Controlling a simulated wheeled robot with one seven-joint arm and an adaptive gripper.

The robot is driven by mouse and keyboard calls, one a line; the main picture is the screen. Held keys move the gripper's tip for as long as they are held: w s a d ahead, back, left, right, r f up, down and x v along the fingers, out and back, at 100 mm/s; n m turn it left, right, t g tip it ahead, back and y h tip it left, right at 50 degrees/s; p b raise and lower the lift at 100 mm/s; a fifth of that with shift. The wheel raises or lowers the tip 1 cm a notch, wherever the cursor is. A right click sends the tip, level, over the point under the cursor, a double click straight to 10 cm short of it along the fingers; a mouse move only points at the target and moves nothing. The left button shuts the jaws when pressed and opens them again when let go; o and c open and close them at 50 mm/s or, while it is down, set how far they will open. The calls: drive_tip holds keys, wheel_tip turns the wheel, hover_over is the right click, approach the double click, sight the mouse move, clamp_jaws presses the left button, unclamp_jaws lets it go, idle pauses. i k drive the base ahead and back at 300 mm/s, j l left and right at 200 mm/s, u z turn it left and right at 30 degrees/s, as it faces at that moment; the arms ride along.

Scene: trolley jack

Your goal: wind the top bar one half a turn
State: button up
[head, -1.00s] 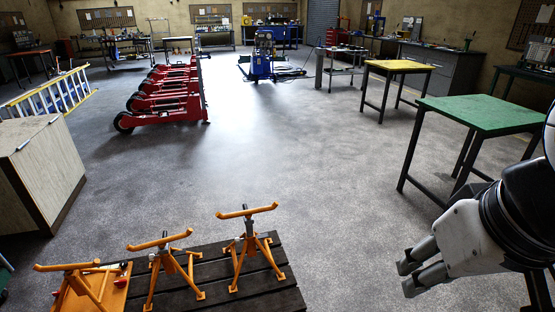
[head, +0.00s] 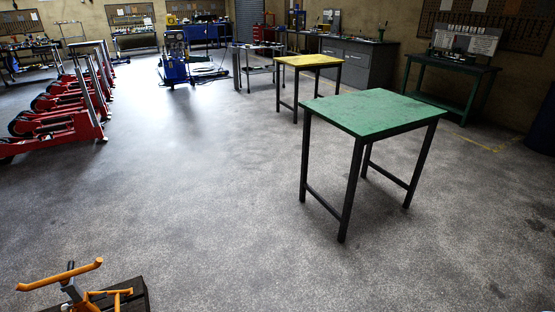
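One orange stand with a top bar (head: 60,274) shows at the lower left of the head view. Its bar lies roughly level, slanting up to the right, on a grey post. The stand's lower part is cut off by the bottom edge of the picture. It stands at the end of a dark slatted platform (head: 134,294). The other orange stands are out of view. My gripper is not in view.
A green-topped table (head: 372,112) stands at the right on bare floor. A yellow-topped table (head: 308,61) is behind it. Red trolley jacks (head: 60,125) line the left. The middle floor (head: 200,200) is clear.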

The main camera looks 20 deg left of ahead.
sight(62, 276)
drive_tip(key=i+l+u, duration=0.1)
drive_tip(key=i, duration=0.45)
drive_tip(key=i+l, duration=0.25)
drive_tip(key=i, duration=0.25)
drive_tip(key=i+j+u, duration=0.1)
drive_tip(key=i+u, duration=0.15)
drive_tip(key=u, duration=0.15)
drive_tip(key=i+u, duration=0.3)
drive_tip(key=u, duration=0.15)
drive_tip(key=i+u, duration=0.25)
drive_tip(key=u, duration=0.15)
drive_tip(key=i+l+u, duration=0.2)
drive_tip(key=u, duration=0.25)
drive_tip(key=i+j+u, duration=0.2)
drive_tip(key=u, duration=0.3)
drive_tip(key=i+j+u, duration=0.1)
drive_tip(key=i+u, duration=0.2)
drive_tip(key=u, duration=0.15)
drive_tip(key=i+u, duration=0.25)
drive_tip(key=u, duration=0.25)
